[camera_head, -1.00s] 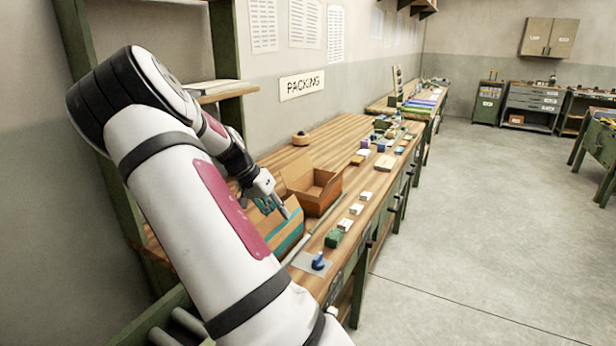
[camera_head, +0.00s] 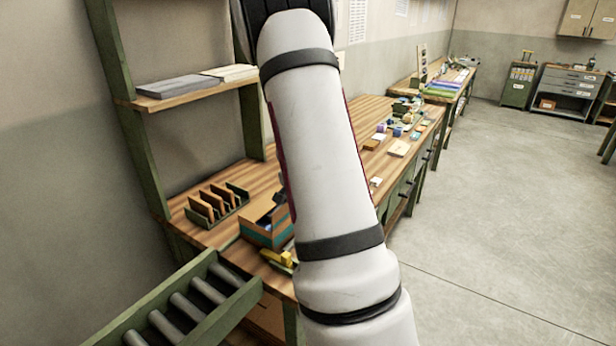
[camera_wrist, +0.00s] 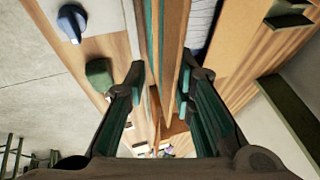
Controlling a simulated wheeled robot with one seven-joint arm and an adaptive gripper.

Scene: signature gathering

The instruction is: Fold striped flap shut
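The cardboard box with a teal stripe (camera_head: 258,236) stands on the bench in the head view, its right part hidden behind my arm. In the wrist view, an upright cardboard panel with a teal stripe (camera_wrist: 150,38) runs beside a brown panel edge (camera_wrist: 173,45). I cannot tell which of these is the flap. My gripper (camera_wrist: 163,76) is open, its fingertips apart on either side of the panel edges. A visible gap lies left of the panels; contact at the right finger is unclear. My gripper is hidden by my arm in the head view.
A slotted rack (camera_head: 218,205) stands left of the box, and a yellow object (camera_head: 279,258) lies in front. A roller conveyor (camera_head: 185,305) is at the lower left. The wrist view shows a blue knob-like object (camera_wrist: 72,20) and a green object (camera_wrist: 99,75) beside the box.

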